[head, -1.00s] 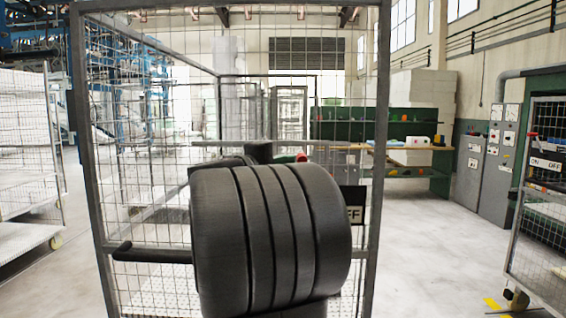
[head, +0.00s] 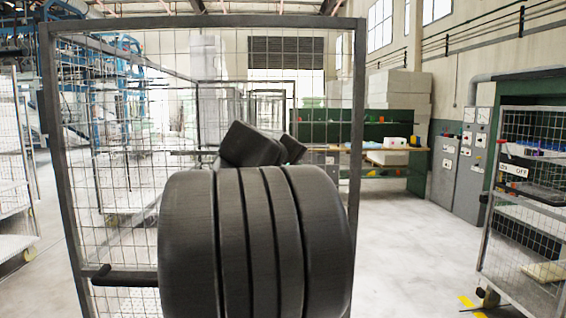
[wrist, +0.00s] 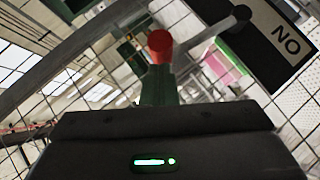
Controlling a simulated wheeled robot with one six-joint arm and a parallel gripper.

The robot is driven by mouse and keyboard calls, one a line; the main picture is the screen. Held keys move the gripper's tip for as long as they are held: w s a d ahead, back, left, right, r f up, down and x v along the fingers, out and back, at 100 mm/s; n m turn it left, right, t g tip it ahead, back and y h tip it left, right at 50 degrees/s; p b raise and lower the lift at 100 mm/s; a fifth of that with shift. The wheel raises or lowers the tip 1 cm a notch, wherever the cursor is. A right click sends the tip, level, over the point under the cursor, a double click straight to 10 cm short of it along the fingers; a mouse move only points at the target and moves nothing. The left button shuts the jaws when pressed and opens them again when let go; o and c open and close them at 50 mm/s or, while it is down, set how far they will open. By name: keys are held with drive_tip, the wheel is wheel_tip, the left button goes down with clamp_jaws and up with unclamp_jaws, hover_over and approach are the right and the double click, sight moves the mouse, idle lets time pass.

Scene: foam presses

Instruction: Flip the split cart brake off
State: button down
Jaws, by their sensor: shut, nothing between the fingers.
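The mesh-sided cart (head: 200,20) stands close in front of me in the head view. In the wrist view its brake lever shows as a grey rod (wrist: 215,30) with a red knob (wrist: 160,46). A black plate with a white "ON" label (wrist: 286,42), upside down in the picture, is at upper right. My gripper (wrist: 157,82) is shut and empty, its dark green fingers right at the red knob; whether they touch it I cannot tell. In the head view my arm hides the lever and plate.
A second mesh cart (head: 487,200) with an ON/OFF plate stands at right. Another mesh cart (head: 12,170) is at the left edge. A green workbench (head: 385,122) and grey cabinets (head: 470,165) are farther back. Open floor lies between the front cart and the right one.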

drive_tip(key=d+y+p, duration=0.1)
drive_tip(key=d, duration=0.1)
drive_tip(key=d+m+y+p, duration=0.1)
drive_tip(key=d, duration=0.1)
drive_tip(key=shift+d+r+m+g+p, duration=0.1)
drive_tip(key=shift+d+m+g+p, duration=0.1)
drive_tip(key=shift+m+g+p, duration=0.15)
drive_tip(key=shift+d+f+y+p, duration=0.15)
drive_tip(key=shift+d+f+p, duration=0.1)
drive_tip(key=shift+d, duration=0.25)
drive_tip(key=shift+d+f+y+p, duration=0.15)
drive_tip(key=shift+d+f, duration=0.1)
drive_tip(key=shift+d, duration=0.25)
drive_tip(key=shift+f, duration=0.1)
